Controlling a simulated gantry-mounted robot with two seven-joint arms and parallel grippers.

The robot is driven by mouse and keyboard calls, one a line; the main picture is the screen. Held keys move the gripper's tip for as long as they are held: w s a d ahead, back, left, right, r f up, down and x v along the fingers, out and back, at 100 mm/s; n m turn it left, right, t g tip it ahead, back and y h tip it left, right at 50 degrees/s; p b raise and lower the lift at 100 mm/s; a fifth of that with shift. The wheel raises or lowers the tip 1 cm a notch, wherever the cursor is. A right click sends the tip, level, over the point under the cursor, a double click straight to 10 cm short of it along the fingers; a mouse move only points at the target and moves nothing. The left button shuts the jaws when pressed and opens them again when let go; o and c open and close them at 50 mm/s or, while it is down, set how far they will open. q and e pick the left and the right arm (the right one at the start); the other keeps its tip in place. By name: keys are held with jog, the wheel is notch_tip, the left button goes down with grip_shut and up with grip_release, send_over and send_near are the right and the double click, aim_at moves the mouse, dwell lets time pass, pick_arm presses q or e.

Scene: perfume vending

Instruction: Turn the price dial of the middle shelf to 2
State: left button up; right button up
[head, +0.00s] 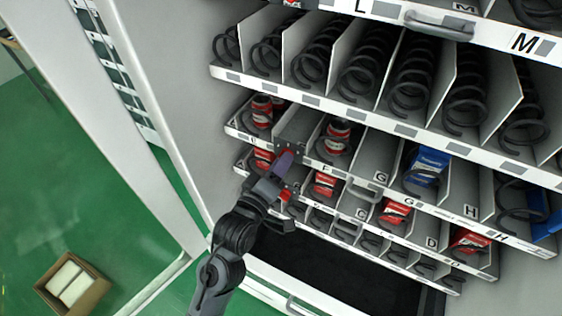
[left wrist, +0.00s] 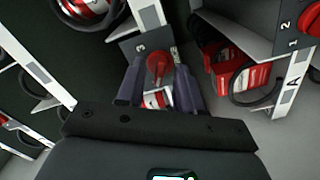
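The middle shelf's price dial is a red knob (left wrist: 157,68) on a dark grey plate (left wrist: 140,45) with small white digits, a 3 among them. In the left wrist view the knob sits between the two fingers of my left gripper (left wrist: 160,82), with a narrow gap visible on each side. The fingers are apart. The knob's exact setting is not clear. My right gripper is not in view.
A second red dial (head: 286,195), on the lower shelf, is close beside my left gripper; it also shows in the left wrist view (left wrist: 311,19). Shelves with black coils and red boxes surround it. An open carton (head: 72,284) lies on the green floor.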

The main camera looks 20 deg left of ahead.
pick_arm(q)
jog(key=shift+w, duration=0.35)
grip_shut()
